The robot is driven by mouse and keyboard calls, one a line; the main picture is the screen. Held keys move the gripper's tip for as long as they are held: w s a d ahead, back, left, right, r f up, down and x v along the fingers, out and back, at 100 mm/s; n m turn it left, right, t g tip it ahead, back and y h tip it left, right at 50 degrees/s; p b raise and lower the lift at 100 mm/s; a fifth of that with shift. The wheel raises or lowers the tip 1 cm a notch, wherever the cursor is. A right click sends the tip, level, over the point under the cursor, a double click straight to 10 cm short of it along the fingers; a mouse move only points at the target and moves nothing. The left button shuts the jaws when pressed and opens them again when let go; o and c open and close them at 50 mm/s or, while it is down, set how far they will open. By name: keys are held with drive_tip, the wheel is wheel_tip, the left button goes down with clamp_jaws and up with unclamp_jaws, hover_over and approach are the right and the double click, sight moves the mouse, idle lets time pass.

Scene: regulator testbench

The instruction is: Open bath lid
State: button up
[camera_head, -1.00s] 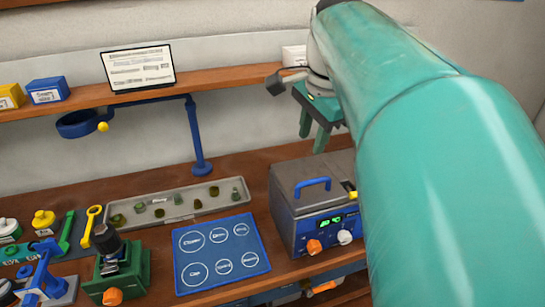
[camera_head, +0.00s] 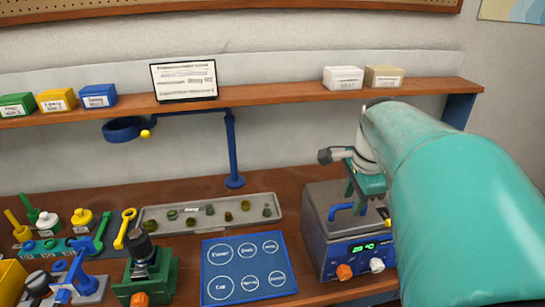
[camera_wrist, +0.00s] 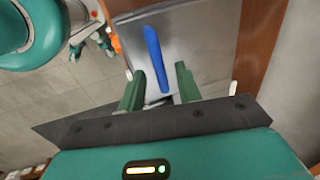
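The bath (camera_head: 342,245) is a grey and blue box at the right of the bench, with its grey metal lid (camera_head: 320,197) lying shut. The blue lid handle (camera_head: 338,210) is partly hidden behind my gripper (camera_head: 360,196), which points down over the lid. In the wrist view, the lid (camera_wrist: 195,45) lies below and the blue handle (camera_wrist: 153,52) runs away from between the fingers. My gripper (camera_wrist: 159,88) is open, with one green finger on each side of the handle's near end. I cannot tell whether the fingers touch it.
A blue mat with circles (camera_head: 245,268) and a grey tray of small parts (camera_head: 210,213) lie left of the bath. A blue post (camera_head: 232,150) stands behind. A shelf (camera_head: 270,97) with boxes runs above the bench. The bath's front has orange and white knobs.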

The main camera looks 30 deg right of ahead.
drive_tip(key=shift+f, duration=0.25)
drive_tip(key=shift+c, duration=0.2)
clamp_jaws()
drive_tip(key=shift+w+r, duration=0.1)
